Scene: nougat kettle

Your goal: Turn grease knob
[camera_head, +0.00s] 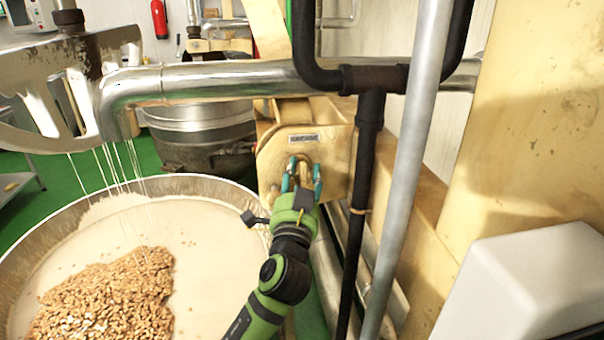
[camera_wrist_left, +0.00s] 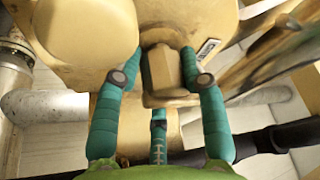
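The grease knob (camera_head: 303,172) is a yellowish knob on the front of a cream-yellow machine box (camera_head: 335,145), below a small label plate. My left gripper (camera_head: 304,178) is green with teal fingers and reaches up to it from below. In the left wrist view the knob (camera_wrist_left: 162,72) sits between the fingertips (camera_wrist_left: 158,68), one on each side. A gap shows between the left fingertip and the knob; the right fingertip is very close to it, and contact is unclear. A third teal finger shows below the knob. My right gripper is not in view.
A wide kettle (camera_head: 192,181) of pale nougat with a heap of nuts (camera_head: 110,300) stands to the left. A steel pipe (camera_head: 220,80) crosses above the box. A black pipe (camera_head: 366,180) and a grey pole (camera_head: 408,170) stand close to the right of the gripper.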

